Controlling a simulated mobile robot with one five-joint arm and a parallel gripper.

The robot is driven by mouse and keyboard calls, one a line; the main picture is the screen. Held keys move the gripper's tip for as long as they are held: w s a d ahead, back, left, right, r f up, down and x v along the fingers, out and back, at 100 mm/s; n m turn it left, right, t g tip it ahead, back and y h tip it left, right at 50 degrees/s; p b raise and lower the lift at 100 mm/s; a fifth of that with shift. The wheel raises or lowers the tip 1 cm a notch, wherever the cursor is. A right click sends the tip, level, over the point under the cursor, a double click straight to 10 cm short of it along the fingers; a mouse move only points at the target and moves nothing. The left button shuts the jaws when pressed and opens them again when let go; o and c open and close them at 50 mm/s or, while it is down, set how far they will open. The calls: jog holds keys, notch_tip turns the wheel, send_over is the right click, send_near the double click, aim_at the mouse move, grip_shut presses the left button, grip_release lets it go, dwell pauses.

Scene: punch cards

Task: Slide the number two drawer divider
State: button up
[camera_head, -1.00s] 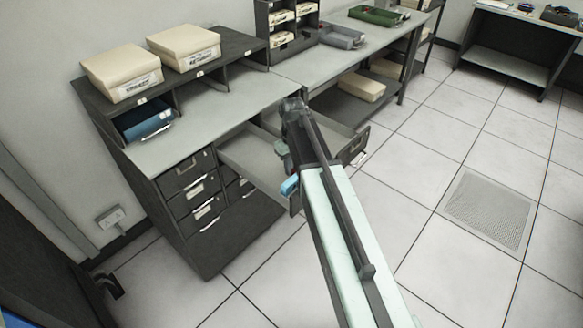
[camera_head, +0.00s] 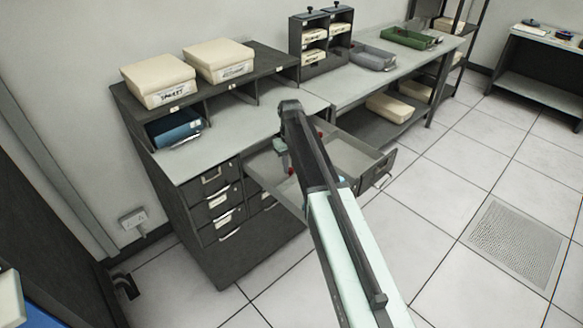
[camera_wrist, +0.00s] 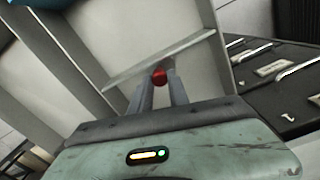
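The open drawer (camera_head: 384,171) is pulled out of the dark cabinet, under my arm. In the wrist view, a thin grey divider (camera_wrist: 190,46) stands across the drawer, with a red knob (camera_wrist: 160,77) near it. My gripper (camera_wrist: 161,84) has its two grey fingers on either side of this knob. They look shut on it with no clear gap. In the head view my arm hides most of the gripper and divider. Small red spots (camera_head: 291,171) show beside the arm inside the drawer. I cannot read a number on the divider.
Closed labelled drawers (camera_head: 217,196) are left of the open drawer; their fronts (camera_wrist: 285,80) also show at right in the wrist view. Beige boxes (camera_head: 160,82) sit on the cabinet's shelf. A bench (camera_head: 345,88) with trays adjoins it. Floor in front is clear.

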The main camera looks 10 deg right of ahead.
aim_at(290, 168)
jog(key=o, duration=0.4)
jog(key=shift+c, duration=0.2)
notch_tip(290, 168, up, 8)
jog(key=p, duration=0.8)
jog(key=shift+f, duration=0.15)
jog(key=shift+s, duration=0.1)
